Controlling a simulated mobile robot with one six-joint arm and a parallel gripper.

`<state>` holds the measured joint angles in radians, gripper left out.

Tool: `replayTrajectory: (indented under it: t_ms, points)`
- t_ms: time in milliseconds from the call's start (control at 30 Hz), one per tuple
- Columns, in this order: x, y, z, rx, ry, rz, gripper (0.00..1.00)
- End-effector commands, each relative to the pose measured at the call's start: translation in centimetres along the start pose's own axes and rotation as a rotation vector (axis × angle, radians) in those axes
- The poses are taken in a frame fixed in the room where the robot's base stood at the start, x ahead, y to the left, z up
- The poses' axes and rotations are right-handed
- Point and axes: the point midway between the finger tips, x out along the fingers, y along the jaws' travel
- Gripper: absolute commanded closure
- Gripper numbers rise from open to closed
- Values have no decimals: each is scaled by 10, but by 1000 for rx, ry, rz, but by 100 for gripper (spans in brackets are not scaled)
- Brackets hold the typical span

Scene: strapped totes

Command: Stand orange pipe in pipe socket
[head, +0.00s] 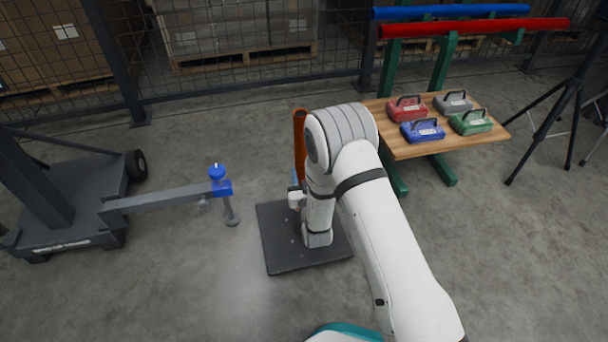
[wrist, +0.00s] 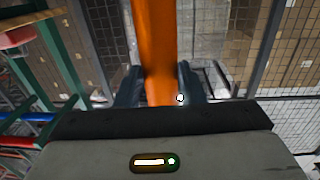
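The orange pipe (head: 299,140) stands about upright behind my arm in the head view; its lower part is hidden. In the wrist view the orange pipe (wrist: 155,45) runs down between the two dark fingers of my gripper (wrist: 160,82). The fingers lie close against both sides of it, and my gripper looks shut on it. In the head view my gripper is mostly hidden behind my wrist. A dark square plate (head: 283,250) lies on the floor under my wrist. I cannot make out a pipe socket; my arm covers part of the plate.
A wheeled stand (head: 60,205) at left reaches a grey beam with a blue clamp (head: 220,185) towards the plate. A wooden table (head: 425,148) with several coloured cases stands at right. Red (head: 475,27) and blue (head: 450,11) pipes lie on a green rack behind it. Mesh fencing closes the back.

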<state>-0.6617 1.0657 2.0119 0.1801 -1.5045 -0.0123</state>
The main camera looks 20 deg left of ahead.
Motion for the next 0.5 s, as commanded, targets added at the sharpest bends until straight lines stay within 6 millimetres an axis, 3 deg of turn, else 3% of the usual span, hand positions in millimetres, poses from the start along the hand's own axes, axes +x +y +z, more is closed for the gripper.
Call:
replayTrajectory:
  t_ms: [300, 500]
  points:
    - [0, 0, 0, 0, 1, 0, 39]
    - [0, 0, 1, 0, -2, 0, 39]
